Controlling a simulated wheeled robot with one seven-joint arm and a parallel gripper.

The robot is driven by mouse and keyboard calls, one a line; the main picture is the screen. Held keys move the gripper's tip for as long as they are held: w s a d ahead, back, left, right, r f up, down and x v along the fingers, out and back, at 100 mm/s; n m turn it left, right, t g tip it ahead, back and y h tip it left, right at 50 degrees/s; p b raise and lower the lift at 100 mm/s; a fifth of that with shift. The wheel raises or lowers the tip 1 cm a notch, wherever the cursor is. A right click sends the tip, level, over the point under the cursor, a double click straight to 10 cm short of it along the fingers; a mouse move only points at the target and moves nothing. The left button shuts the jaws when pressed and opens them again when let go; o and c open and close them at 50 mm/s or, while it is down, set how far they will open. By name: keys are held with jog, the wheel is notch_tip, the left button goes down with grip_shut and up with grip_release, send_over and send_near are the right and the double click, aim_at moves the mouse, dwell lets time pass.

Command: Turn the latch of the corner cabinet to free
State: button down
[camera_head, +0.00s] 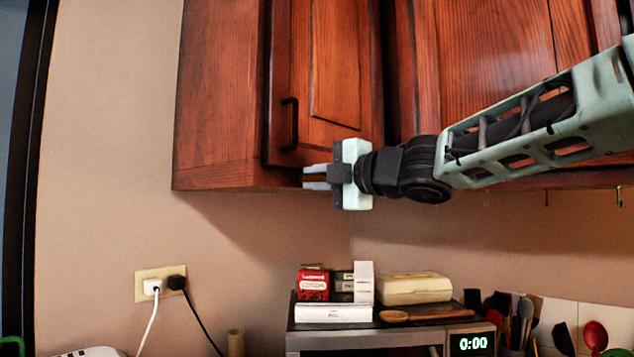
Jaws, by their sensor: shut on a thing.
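The corner cabinet (220,95) is red-brown wood and hangs on the wall at upper middle. Its narrow angled door (345,60) looks closed and has a dark vertical handle (289,124) near its left edge. My gripper (312,178) reaches in from the right, just under the door's lower edge, with its fingers pointing left. The fingers are close together around a small brownish piece at the cabinet's bottom edge, which I take to be the latch. The fingers cover most of it, so its turn angle cannot be told.
Below, a microwave (385,338) carries small boxes (334,312), a cream case (413,288) and a wooden spoon. A wall outlet (160,284) with two plugs is at left. Utensils (515,315) stand at lower right. The wall between cabinet and microwave is clear.

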jog(key=shift+f, duration=0.1)
dwell(0.3)
jog(key=c, duration=1.4)
grip_release()
jog(key=b+v, duration=0.3)
jog(key=v, duration=1.4)
jog(key=shift+s+d, duration=0.15)
jog(key=shift+d, duration=0.05)
